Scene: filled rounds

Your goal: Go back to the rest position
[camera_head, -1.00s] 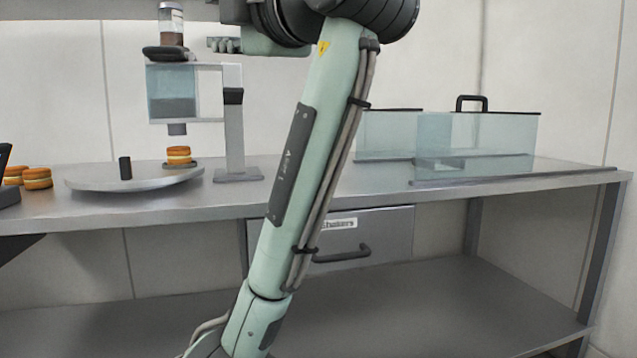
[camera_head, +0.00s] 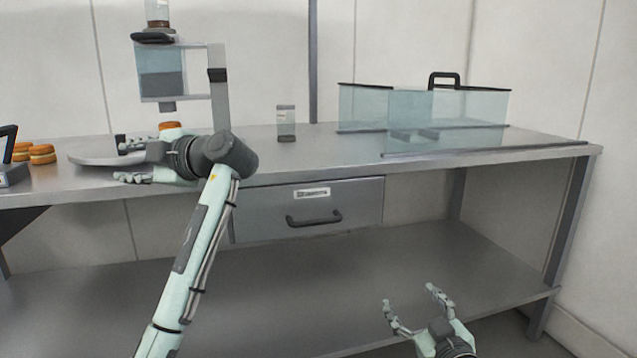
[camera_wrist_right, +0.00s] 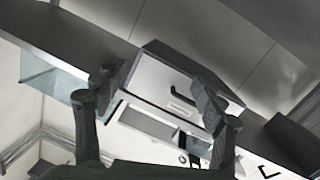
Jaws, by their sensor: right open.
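My left gripper (camera_head: 122,160) reaches in front of the round turntable plate (camera_head: 85,159) on the left of the bench. Its fingers are apart and I see nothing held between them. My right gripper (camera_head: 410,295) is low in front of the bench, below the tabletop, fingers spread and empty. In the right wrist view the right gripper (camera_wrist_right: 155,90) is also open, with the drawer front (camera_wrist_right: 160,80) and the bench beyond it, seen tilted.
A dispenser (camera_head: 219,100) stands behind my left forearm, with a filled round (camera_head: 170,126) near it. More rounds (camera_head: 42,154) sit at the left. A shaker (camera_head: 286,123) stands mid-bench. Clear cases (camera_head: 450,108) stand at right. The drawer (camera_head: 310,210) is shut; the lower shelf is bare.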

